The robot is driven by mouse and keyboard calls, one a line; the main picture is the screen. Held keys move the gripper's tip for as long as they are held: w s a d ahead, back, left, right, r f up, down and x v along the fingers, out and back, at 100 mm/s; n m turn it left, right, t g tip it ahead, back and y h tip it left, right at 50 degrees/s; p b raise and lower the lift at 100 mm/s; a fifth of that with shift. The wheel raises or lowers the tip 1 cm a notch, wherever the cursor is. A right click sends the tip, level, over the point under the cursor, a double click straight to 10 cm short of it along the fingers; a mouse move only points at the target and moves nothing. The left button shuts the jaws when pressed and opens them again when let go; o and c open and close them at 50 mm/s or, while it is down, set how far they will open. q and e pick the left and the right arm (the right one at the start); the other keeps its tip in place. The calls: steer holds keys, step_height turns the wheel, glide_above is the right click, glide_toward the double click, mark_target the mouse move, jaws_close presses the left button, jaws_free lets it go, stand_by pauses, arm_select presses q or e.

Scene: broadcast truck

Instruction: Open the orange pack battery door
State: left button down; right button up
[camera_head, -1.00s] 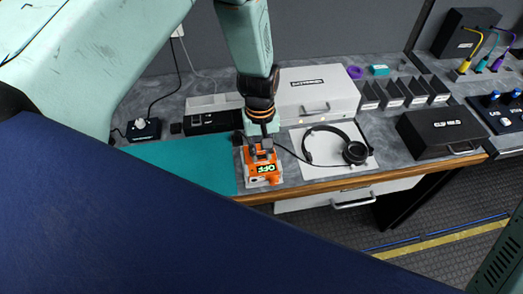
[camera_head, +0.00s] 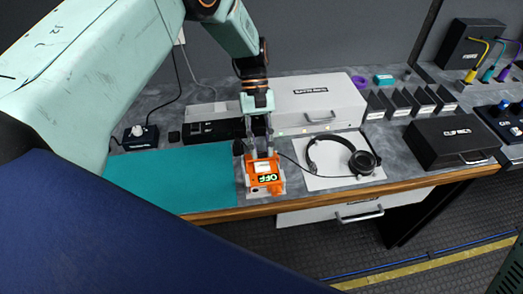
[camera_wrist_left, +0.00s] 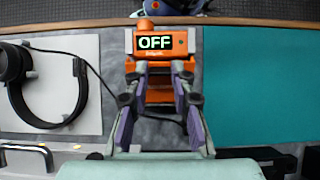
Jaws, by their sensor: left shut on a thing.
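The orange pack (camera_head: 265,184) sits near the front edge of the counter, its OFF label facing up. It also shows at the top of the left wrist view (camera_wrist_left: 160,43). My left gripper (camera_head: 261,155) reaches down to the pack's rear part, and in the left wrist view its fingers (camera_wrist_left: 160,72) straddle an orange part below the label. It is shut on the pack; the fingers partly hide the battery door, and I cannot tell how far the door stands open. My right gripper is not in view.
Headphones (camera_head: 361,162) lie on a white sheet right of the pack, their cable running close to it. A teal mat (camera_head: 170,178) is on the left. A white case (camera_head: 310,100) and a black device (camera_head: 212,131) stand behind.

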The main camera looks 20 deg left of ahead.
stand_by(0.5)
arm_select(q)
steer(key=c, duration=1.1)
jaws_free()
steer(key=v, duration=1.2)
steer(key=shift+c, duration=0.3)
